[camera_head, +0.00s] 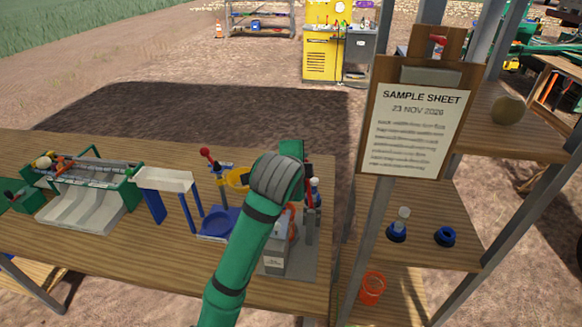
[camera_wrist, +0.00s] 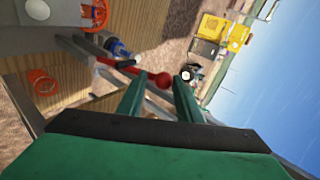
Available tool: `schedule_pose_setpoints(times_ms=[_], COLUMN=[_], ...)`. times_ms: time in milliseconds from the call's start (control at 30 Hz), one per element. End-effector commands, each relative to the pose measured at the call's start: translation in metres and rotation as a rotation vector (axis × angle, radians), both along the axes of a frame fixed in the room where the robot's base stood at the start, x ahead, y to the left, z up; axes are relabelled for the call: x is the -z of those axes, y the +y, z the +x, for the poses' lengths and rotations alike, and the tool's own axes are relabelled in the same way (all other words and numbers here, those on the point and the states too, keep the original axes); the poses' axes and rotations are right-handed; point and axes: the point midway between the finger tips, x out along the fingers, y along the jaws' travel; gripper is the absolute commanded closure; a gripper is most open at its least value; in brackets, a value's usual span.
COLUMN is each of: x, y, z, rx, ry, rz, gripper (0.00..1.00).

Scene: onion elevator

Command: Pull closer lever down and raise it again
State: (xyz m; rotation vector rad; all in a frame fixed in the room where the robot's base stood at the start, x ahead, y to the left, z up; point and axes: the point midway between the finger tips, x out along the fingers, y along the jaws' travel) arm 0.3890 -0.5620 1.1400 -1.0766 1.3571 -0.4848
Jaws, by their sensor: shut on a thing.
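In the head view my green arm and grey wrist cover most of the grey lever machine (camera_head: 276,256). My fingertips and the knob cannot be made out clearly there. Another lever with a red knob (camera_head: 205,152) stands tilted farther left on the table, apart from my gripper.
The wooden table (camera_head: 110,255) also holds a blue tray (camera_head: 218,222), a white-topped blue stand (camera_head: 166,181) and a green-and-white machine (camera_head: 85,195). A shelf with a sample sheet (camera_head: 412,125) stands close on the right. An orange basket (camera_head: 372,289) sits low on it.

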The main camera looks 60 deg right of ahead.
Motion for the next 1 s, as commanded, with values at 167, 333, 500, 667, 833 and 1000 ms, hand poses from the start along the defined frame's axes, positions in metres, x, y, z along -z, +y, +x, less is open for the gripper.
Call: schedule_pose_setpoints(times_ms=[167, 333, 500, 667, 833, 1000], x=[0.008, 0.009, 0.009, 0.006, 0.003, -0.007], y=[-0.005, -0.005, -0.005, -0.004, -0.002, 0.01], z=[-0.007, -0.009, -0.009, -0.007, -0.006, -0.009], rx=[0.014, 0.016, 0.017, 0.013, 0.011, 0.01], ry=[0.001, 0.001, 0.002, -0.001, -0.003, -0.005], rz=[0.019, 0.02, 0.02, 0.015, 0.011, 0.008], gripper=[1.0, 1.0, 0.49, 0.46, 0.46, 0.46])
